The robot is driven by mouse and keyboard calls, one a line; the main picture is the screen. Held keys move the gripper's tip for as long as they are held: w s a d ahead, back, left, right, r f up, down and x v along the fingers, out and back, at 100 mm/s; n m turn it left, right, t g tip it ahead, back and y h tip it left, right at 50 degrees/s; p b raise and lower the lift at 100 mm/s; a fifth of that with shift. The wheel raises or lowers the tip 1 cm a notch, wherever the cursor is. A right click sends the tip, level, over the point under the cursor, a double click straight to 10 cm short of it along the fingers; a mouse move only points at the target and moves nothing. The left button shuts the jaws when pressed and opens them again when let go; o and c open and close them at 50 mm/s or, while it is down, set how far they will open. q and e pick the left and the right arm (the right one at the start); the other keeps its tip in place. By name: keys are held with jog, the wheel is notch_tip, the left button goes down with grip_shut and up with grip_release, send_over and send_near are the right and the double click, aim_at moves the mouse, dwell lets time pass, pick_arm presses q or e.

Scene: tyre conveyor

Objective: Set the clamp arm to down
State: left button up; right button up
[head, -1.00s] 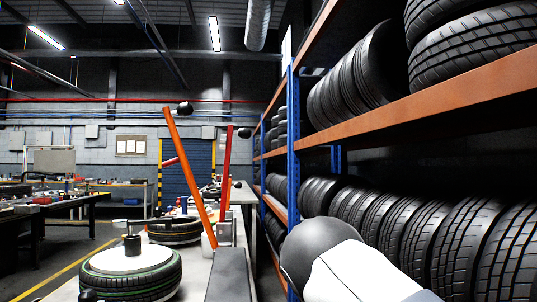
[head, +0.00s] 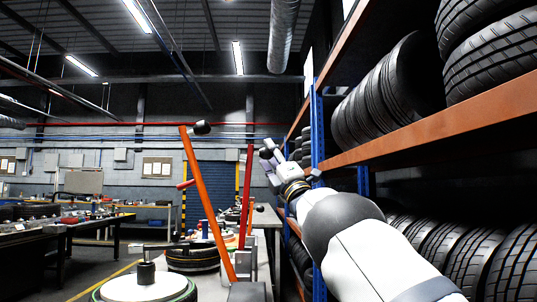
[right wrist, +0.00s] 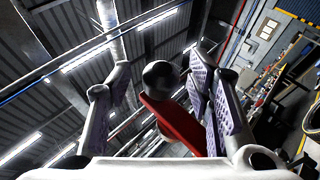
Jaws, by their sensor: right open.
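A long orange clamp arm (head: 207,200) with a black knob (head: 201,128) stands steeply raised, leaning left at its top. Behind it a thinner red arm (head: 246,190) also stands upright; its top is close to my right gripper (head: 266,152). My right gripper is open. In the right wrist view, a black ball knob (right wrist: 160,78) on a red arm (right wrist: 180,125) shows between the spread fingers of the gripper (right wrist: 160,95). I cannot tell whether the fingers touch it. My left gripper is not in view.
A tyre with a white disc (head: 125,289) lies in front at bottom left, another tyre (head: 193,258) behind it. An orange and blue rack (head: 420,132) full of tyres stands close on the right. Workbenches (head: 60,232) stand at far left.

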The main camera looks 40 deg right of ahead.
jog(key=shift+w+r, duration=0.4)
jog(key=shift+w, duration=0.1)
grip_shut()
jog(key=shift+w+a, duration=0.3)
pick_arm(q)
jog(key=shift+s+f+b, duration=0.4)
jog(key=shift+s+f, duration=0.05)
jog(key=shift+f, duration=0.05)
pick_arm(e)
jog(key=w+a+n+g+y, duration=0.1)
jog(key=w+a+n+y, duration=0.2)
jog(key=w+a, duration=0.5)
jog(key=shift+w+a+n+y, duration=0.2)
jog(key=shift+a+n+y, duration=0.2)
jog(key=shift+a+n, duration=0.55)
jog(key=shift+a, duration=0.1)
